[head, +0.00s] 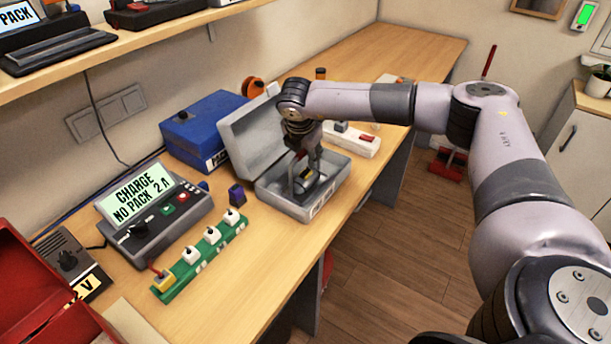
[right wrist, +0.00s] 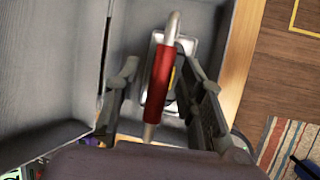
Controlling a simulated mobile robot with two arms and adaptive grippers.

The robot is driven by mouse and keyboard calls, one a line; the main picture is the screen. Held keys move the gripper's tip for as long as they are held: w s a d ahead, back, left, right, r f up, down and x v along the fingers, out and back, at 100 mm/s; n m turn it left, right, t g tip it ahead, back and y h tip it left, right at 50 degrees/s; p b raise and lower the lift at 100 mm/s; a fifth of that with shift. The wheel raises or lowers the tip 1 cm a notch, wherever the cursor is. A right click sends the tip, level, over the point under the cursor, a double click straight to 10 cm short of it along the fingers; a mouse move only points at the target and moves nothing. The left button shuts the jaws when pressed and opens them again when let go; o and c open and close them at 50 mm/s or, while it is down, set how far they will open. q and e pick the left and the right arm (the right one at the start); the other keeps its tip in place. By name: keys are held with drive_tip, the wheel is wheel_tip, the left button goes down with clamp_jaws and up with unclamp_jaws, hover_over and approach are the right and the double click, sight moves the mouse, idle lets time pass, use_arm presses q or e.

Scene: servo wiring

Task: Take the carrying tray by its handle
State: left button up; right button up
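My right gripper (head: 304,184) reaches down into an open grey case (head: 282,205) on the workbench. In the right wrist view, a red handle grip (right wrist: 161,78) on a pale metal bar stands between the two fingers of this gripper (right wrist: 158,66). The fingers are apart, with a visible gap on each side of the grip. Under the handle a small pale tray (right wrist: 190,47) with something yellow shows inside the case; the handle and fingers hide much of it. My left gripper is not in view.
The case lid (head: 245,135) stands open at the back left. A blue case (head: 205,130), a charger (head: 155,215), a green strip (head: 200,255) with several white plugs and a white power strip (head: 355,142) are nearby. The bench front edge lies close to the case's right.

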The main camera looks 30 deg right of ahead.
idle(0.4)
clamp_jaws()
drive_tip(key=shift+f, duration=0.1)
idle(0.7)
